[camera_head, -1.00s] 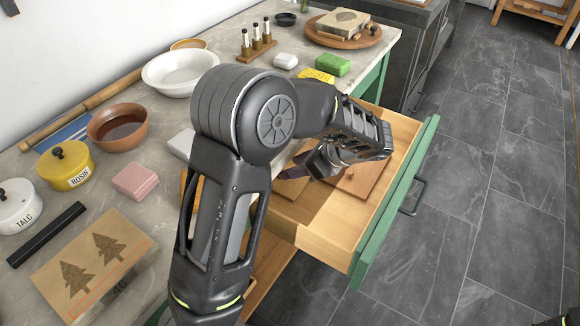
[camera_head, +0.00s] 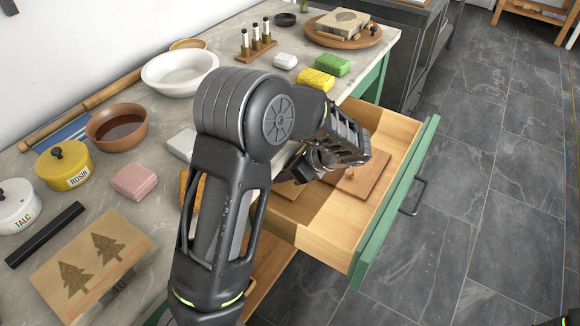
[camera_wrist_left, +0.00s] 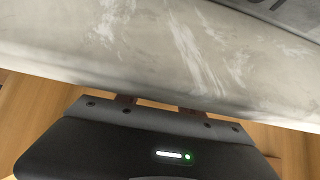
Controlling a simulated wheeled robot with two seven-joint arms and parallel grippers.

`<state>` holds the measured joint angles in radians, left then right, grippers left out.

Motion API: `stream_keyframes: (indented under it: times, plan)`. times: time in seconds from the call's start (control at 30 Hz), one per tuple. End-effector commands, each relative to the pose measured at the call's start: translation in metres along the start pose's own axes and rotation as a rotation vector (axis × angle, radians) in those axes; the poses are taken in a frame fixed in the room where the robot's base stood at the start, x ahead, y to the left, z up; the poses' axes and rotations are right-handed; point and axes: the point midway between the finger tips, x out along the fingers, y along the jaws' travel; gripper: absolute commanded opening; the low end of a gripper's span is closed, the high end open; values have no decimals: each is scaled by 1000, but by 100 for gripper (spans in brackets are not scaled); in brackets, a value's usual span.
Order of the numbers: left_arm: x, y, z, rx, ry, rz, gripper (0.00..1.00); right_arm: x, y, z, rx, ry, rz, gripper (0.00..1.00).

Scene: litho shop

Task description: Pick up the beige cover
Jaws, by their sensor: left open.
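My left gripper (camera_head: 302,170) is over the left part of the drawer, close to the worktop edge and left of this cover. It is open; its fingers are mostly hidden behind my own arm. In the left wrist view, the pale stone worktop edge (camera_wrist_left: 150,45) fills the upper part, with wood below it, and no cover can be made out clearly.
The green-fronted drawer (camera_head: 398,205) stands pulled out from the worktop (camera_head: 165,215). A yellow sponge (camera_head: 316,79), a green block (camera_head: 332,65) and a white bowl (camera_head: 180,72) stand on top. A carved block (camera_head: 92,265) lies at the near left. Floor right of the drawer is clear.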

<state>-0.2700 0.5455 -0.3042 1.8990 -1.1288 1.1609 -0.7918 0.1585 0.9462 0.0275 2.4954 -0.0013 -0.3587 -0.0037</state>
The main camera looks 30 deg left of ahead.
Motion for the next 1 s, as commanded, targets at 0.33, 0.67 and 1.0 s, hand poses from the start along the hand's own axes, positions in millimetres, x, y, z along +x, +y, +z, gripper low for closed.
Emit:
stream_keyframes:
  times: [0.33, 0.67, 1.0]
  plan:
    - [0, 0, 0, 0, 0, 0, 37, 0, 0, 0, 0, 0, 0, 81]
    - [0, 0, 0, 0, 0, 0, 10, 0, 0, 0, 0, 0, 0, 81]
    - [0, 0, 0, 0, 0, 0, 0, 0, 0, 0, 0, 0, 0, 81]
